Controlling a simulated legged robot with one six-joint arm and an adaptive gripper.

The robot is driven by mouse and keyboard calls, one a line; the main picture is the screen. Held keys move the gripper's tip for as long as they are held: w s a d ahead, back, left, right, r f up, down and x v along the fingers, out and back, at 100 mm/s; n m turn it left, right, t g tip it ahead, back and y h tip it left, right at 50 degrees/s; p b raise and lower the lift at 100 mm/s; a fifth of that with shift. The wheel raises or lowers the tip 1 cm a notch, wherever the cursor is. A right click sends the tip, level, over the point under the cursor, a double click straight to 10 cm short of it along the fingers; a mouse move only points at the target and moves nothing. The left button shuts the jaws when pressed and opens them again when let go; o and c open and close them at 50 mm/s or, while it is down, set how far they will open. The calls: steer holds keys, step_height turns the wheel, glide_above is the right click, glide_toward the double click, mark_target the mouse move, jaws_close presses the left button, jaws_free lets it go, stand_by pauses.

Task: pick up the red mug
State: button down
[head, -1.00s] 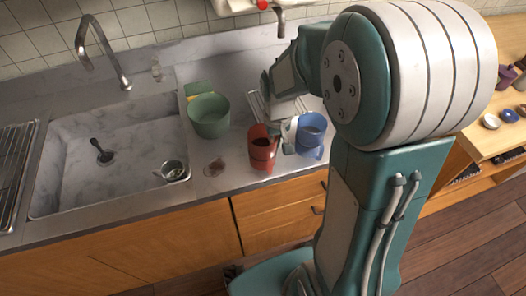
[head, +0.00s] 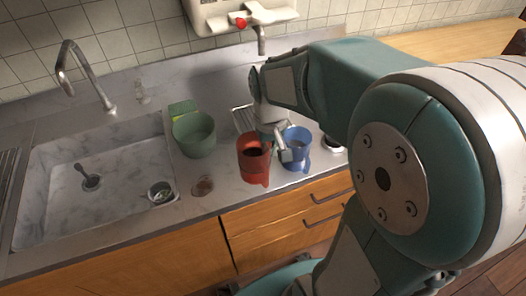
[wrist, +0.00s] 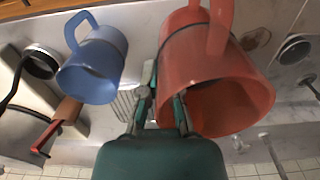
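The red mug (head: 254,163) is at the front of the counter, left of a blue mug (head: 295,158). My gripper (head: 272,140) is at the red mug's rim on the side facing the blue mug. In the wrist view the gripper (wrist: 166,102) is shut on the wall of the red mug (wrist: 205,62), with one finger inside and one outside. The red mug looks much larger and nearer than the blue mug (wrist: 95,65), and appears raised off the counter. Its handle points toward the counter's front edge.
A green pot (head: 195,140) and a green and yellow sponge (head: 183,108) stand behind left. A brown patch (head: 202,186) lies on the counter. The sink (head: 100,180) with a small metal cup (head: 161,191) is at left. A wire rack (head: 243,118) is behind the mugs.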

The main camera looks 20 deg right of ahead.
steer(key=s+r, duration=0.5)
steer(key=s, duration=0.5)
steer(key=shift+s+d+r, duration=0.3)
steer(key=shift+d+r, duration=0.1)
steer(key=shift+d, duration=0.05)
